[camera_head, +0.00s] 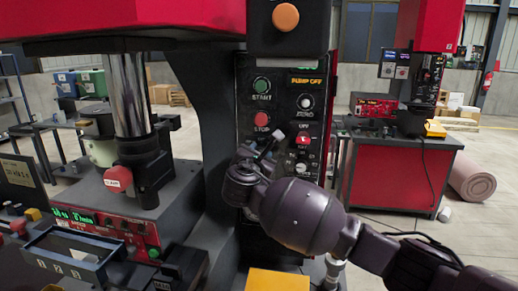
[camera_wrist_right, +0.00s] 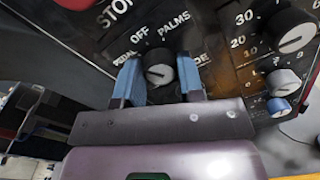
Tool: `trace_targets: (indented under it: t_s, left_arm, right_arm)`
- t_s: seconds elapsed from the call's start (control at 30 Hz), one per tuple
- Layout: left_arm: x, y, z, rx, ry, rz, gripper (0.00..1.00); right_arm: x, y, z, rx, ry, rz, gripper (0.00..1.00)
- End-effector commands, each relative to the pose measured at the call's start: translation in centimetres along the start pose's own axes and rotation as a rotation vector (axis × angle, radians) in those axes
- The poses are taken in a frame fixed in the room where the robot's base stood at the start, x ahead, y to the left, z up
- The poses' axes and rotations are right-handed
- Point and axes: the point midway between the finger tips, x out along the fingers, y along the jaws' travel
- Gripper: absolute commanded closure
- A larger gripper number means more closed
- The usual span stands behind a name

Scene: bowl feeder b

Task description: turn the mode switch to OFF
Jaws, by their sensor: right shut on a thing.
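The mode switch (camera_wrist_right: 158,74) is a small dark round knob with a pale mark on its face, on the black panel in the right wrist view. PEDAL, OFF and PALMS are printed around its top, and a partly covered word shows below it. I cannot tell for sure which label the mark points to. My right gripper (camera_wrist_right: 161,80) is shut on the knob, with one blue finger on each side. In the head view my right gripper (camera_head: 262,148) is against the panel and hides the switch. My left gripper is not in view.
The control panel (camera_head: 281,77) carries a green START button (camera_head: 261,86), a red STOP button (camera_head: 262,119) and several other knobs close to the right. A black dial (camera_wrist_right: 290,32) stands to the right in the wrist view. A yellow block (camera_head: 277,282) lies below.

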Motion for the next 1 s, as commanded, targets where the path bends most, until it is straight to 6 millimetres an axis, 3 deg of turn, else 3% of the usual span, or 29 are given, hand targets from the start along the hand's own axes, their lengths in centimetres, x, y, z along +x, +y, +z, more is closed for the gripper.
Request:
trace_targets:
  t_s: [0.5,1.0]
  left_arm:
    - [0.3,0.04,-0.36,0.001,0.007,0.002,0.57]
    - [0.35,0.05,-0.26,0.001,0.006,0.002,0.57]
  right_arm:
    - [-0.04,-0.15,-0.25,0.394,0.015,-0.004,0.88]
    - [-0.02,-0.19,-0.23,0.506,0.019,-0.005,0.88]
